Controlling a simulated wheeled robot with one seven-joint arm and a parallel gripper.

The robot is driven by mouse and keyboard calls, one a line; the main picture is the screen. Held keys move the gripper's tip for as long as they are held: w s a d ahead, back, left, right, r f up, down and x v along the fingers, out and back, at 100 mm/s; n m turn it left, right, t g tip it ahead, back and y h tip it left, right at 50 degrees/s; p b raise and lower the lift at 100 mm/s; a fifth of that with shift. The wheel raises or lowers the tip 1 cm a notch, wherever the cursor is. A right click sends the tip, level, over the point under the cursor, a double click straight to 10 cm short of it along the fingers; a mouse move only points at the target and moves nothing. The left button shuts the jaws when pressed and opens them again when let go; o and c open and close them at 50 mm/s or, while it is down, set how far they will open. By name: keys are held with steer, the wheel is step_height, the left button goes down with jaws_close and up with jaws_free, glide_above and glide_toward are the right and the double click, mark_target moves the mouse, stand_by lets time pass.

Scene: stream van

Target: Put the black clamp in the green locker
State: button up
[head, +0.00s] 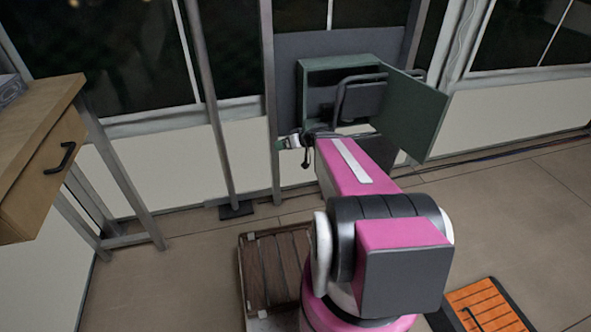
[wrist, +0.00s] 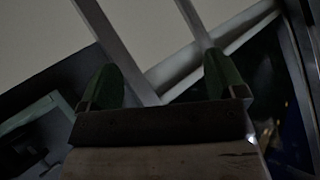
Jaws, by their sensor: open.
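The green locker (head: 313,62) is mounted against a dark panel at the back, with its door (head: 418,112) swung open to the right. A dark bent bar with a blocky part (head: 362,98) shows across the locker's opening. I cannot tell whether this is the black clamp or whether it lies inside or in front. My gripper (head: 282,143) is just left of and below the locker, pointing left. In the wrist view its green fingertips (wrist: 165,80) stand apart with nothing between them. My arm hides part of the area below the locker.
A wooden drawer unit (head: 45,165) on a metal frame stands at the left. Upright metal posts (head: 212,105) rise near my gripper. A slatted wooden crate (head: 270,270) and an orange slatted piece (head: 485,308) lie on the floor. Floor at the right is mostly clear.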

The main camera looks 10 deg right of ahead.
steer(key=s+f+m+g+h, duration=0.1)
steer(key=s+m+g+h, duration=0.3)
steer(key=s, duration=0.9)
steer(key=shift+s+d+f+m+g+h, duration=0.15)
steer(key=shift+s+m+g+h, duration=0.2)
steer(key=shift+g+h, duration=1.7)
steer(key=shift+t+h, duration=0.35)
